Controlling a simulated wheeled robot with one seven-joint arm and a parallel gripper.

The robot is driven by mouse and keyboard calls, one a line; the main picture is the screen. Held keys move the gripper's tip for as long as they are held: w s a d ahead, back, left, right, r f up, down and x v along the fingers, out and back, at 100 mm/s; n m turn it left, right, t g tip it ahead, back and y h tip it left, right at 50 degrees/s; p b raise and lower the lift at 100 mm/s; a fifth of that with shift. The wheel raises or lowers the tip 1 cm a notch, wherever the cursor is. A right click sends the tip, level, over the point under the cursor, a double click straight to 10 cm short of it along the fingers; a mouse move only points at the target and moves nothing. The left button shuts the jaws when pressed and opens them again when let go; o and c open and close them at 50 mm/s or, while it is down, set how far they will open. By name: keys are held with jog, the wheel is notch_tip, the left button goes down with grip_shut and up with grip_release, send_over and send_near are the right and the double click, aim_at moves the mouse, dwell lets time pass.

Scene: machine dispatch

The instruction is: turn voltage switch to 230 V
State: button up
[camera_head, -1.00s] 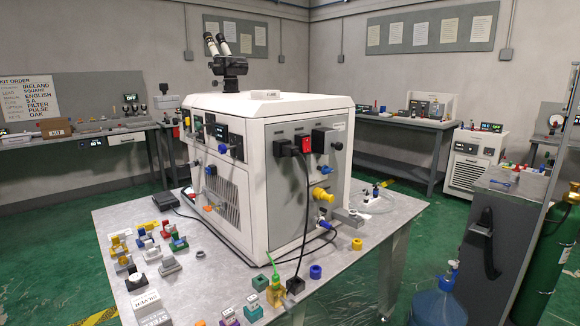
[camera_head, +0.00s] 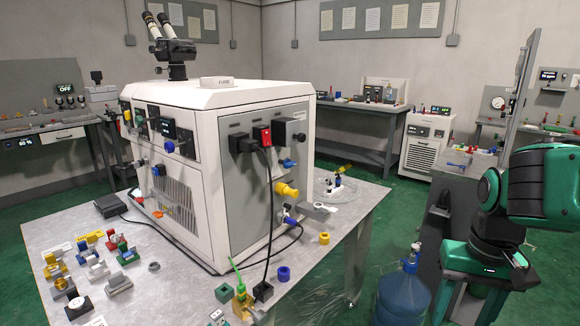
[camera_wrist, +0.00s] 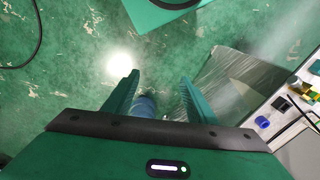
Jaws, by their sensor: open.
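The white machine (camera_head: 176,92) stands on a metal table in the head view. Its grey side panel (camera_head: 236,190) carries a small red part (camera_head: 262,136) between black blocks, with a black cable hanging down, and a yellow knob (camera_head: 287,190) lower down. I cannot tell which part is the voltage switch, and no 230 V marking is readable. My gripper (camera_wrist: 158,98) is open and empty in the wrist view, pointing down over the green floor. It is well apart from the machine. In the head view my arm is at the right edge.
The metal table (camera_head: 185,290) holds several small coloured parts at its front left and a clear dish (camera_head: 338,188) at the right. A blue water bottle (camera_head: 403,292) stands on the floor beside it. A grey cabinet (camera_head: 440,222) stands near my arm.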

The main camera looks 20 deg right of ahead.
jog(key=w+a+f+m+t+y, duration=0.1)
jog(key=w+a+m+t, duration=0.1)
jog(key=w, duration=0.7)
jog(key=w+a+m+t, duration=0.2)
jog(key=w, duration=0.6)
jog(key=m+t+y, duration=0.9)
jog(key=m+t, duration=0.1)
jog(key=m, duration=0.8)
send_near(293, 165)
jog(key=x, duration=1.1)
jog(key=shift+c, duration=0.4)
